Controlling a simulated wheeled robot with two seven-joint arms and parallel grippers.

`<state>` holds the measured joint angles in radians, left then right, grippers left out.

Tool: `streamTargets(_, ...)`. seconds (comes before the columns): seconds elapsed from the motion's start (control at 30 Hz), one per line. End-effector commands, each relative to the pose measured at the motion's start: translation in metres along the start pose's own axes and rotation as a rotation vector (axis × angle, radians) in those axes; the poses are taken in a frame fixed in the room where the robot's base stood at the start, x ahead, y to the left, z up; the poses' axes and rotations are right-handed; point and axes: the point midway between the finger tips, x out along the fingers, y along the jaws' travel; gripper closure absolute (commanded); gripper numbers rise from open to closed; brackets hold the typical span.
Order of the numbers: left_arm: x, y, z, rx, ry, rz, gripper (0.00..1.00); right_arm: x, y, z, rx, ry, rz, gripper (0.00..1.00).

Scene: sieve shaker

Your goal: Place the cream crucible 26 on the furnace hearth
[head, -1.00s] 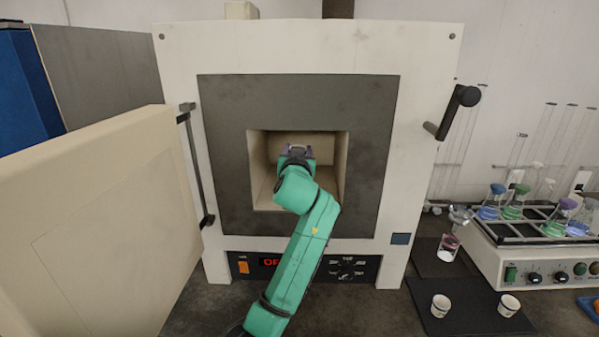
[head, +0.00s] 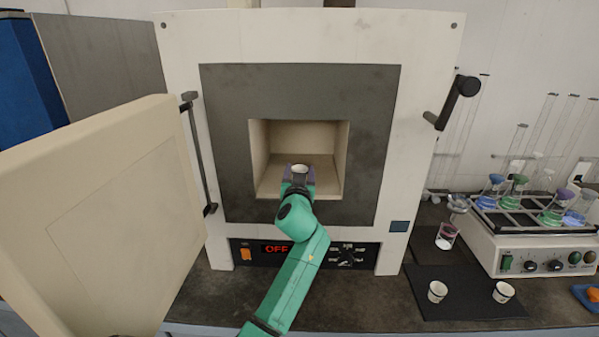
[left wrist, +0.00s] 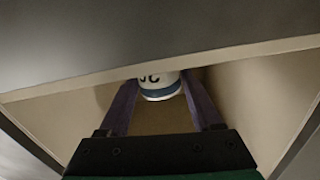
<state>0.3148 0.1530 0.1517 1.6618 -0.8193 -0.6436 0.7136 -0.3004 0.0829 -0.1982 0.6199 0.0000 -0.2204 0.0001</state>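The left wrist view shows the crucible (left wrist: 160,84) with a dark blue band and partly hidden dark marks, a finger close against each side. My right gripper is not in view.
The furnace door (head: 110,215) stands open on the left. A shaker (head: 545,262) with flasks is farther right. The hearth behind the held crucible is clear.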

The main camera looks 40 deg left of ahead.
Motion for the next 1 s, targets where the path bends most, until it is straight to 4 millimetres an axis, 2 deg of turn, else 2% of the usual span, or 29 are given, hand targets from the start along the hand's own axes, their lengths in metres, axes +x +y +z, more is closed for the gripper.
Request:
streamTargets(0.3, 0.000, 0.000, -0.001, 0.000, 0.000, 0.000, 0.16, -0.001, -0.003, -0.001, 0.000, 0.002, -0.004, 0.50)
streamTargets(0.43, -0.001, -0.001, -0.008, 0.001, 0.000, 0.000, 0.16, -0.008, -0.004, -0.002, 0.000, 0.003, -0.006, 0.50)
streamTargets(0.57, -0.022, 0.001, -0.002, -0.001, 0.000, 0.002, 0.16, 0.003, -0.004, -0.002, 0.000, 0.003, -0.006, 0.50)
streamTargets(0.9, -0.105, 0.001, 0.000, -0.002, -0.001, 0.002, 0.16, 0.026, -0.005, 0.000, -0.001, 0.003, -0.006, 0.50)
streamTargets(1.0, -0.117, 0.000, -0.002, -0.001, -0.002, 0.001, 0.16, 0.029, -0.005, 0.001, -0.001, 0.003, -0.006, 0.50)
